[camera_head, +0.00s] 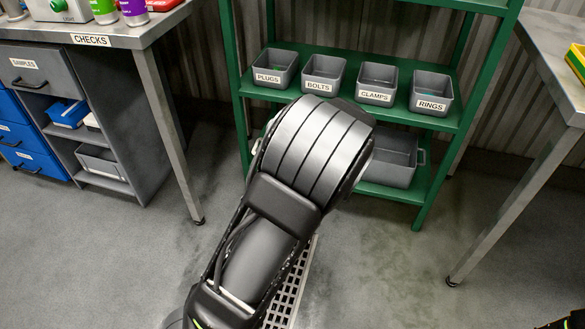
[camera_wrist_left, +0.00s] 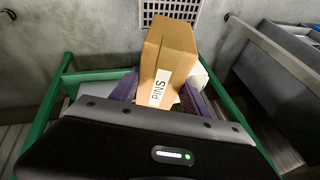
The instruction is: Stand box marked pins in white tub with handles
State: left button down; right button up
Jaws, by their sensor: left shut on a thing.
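The tan box marked PINS (camera_wrist_left: 172,58) is in the left wrist view. My left gripper (camera_wrist_left: 160,98) has purple fingers on both sides of it and is shut on it. Pale surfaces (camera_wrist_left: 202,76) show beside the fingers; they may be the white tub, but the gripper and box hide most of them. In the head view my left arm covers the left part of the lower shelf, and its gripper and the box are hidden. A pale edge (camera_head: 257,147) shows just left of the arm there.
The green rack (camera_head: 418,206) holds bins marked PLUGS (camera_head: 272,77), BOLTS, CLAMPS and RINGS (camera_head: 431,104) on its upper shelf. A grey tub (camera_head: 397,168) with a handle stands at the lower shelf's right. Tables stand left and right. A floor grate (camera_head: 290,287) lies in front.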

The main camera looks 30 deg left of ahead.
pick_arm(q)
jog(key=a+f+n+h, duration=0.1)
jog(key=a+f, duration=0.3)
jog(key=a, duration=0.4)
jog(key=a+f+n+h, duration=0.1)
jog(key=a+f, duration=0.3)
jog(key=a, duration=0.3)
jog(key=shift+a+f+n+t+h, duration=0.3)
jog(key=shift+a+f+n+h, duration=0.05)
jog(key=shift+n+h, duration=0.05)
jog(key=shift+s, duration=0.1)
